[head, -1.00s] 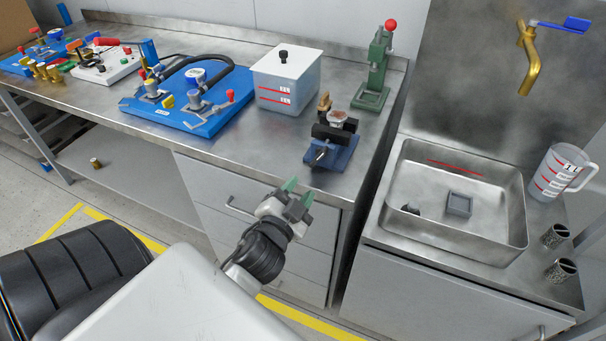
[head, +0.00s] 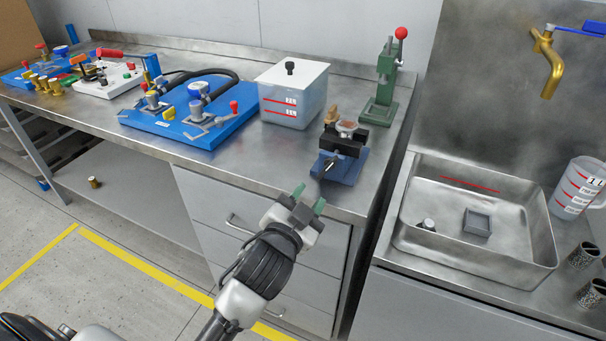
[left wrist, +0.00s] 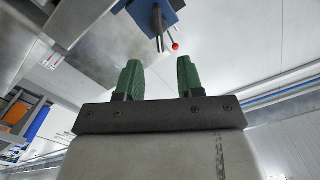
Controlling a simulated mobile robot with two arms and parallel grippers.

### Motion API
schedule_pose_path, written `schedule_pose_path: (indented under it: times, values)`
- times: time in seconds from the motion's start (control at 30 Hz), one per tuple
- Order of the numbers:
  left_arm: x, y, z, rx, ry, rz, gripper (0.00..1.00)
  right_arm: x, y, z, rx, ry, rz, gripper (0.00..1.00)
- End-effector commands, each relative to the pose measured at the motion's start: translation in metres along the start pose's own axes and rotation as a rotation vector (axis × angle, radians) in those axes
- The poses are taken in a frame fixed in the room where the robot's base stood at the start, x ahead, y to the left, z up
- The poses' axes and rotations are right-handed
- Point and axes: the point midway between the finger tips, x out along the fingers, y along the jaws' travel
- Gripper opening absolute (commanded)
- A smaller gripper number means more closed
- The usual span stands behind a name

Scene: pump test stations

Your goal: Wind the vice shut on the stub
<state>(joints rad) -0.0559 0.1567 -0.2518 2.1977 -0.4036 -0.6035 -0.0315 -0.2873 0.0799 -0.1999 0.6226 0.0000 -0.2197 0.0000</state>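The vice (head: 341,158) has a blue base and dark jaws and stands near the front right corner of the steel bench. A round grey and copper-coloured piece (head: 346,127), which may be the stub, sits at its jaws; I cannot tell how tightly it is held. The vice's screw and handle (head: 329,163) face the bench's front edge. My left gripper (head: 309,201) is open and empty, in front of the bench edge below the vice, apart from it. The left wrist view shows its green fingers (left wrist: 160,80) spread, with the blue vice base (left wrist: 150,12) beyond. My right gripper is not in view.
A green press (head: 383,88) with a red knob stands behind the vice. A lidded clear tank (head: 292,97) and a blue pump board (head: 180,125) stand to the left. A steel sink tray (head: 470,250) is at right. Drawers (head: 225,205) lie below the bench edge.

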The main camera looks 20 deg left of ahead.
Motion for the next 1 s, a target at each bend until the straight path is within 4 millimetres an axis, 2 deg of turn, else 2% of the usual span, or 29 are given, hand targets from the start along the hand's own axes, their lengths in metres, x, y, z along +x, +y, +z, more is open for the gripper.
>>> schedule_pose_path:
  times: [0.3,0.53,0.7,1.0]
  values:
    - [0.054,-0.002,-0.002,0.0,0.001,-0.002,0.37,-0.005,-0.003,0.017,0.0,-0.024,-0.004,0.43]
    - [0.09,-0.001,-0.001,-0.001,0.0,-0.001,0.37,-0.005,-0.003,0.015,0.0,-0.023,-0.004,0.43]
    - [0.102,-0.001,-0.001,-0.001,0.0,-0.001,0.37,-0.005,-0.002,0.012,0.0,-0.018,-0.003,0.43]
    - [0.103,-0.001,-0.001,-0.001,0.0,-0.001,0.36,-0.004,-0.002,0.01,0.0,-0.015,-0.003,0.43]
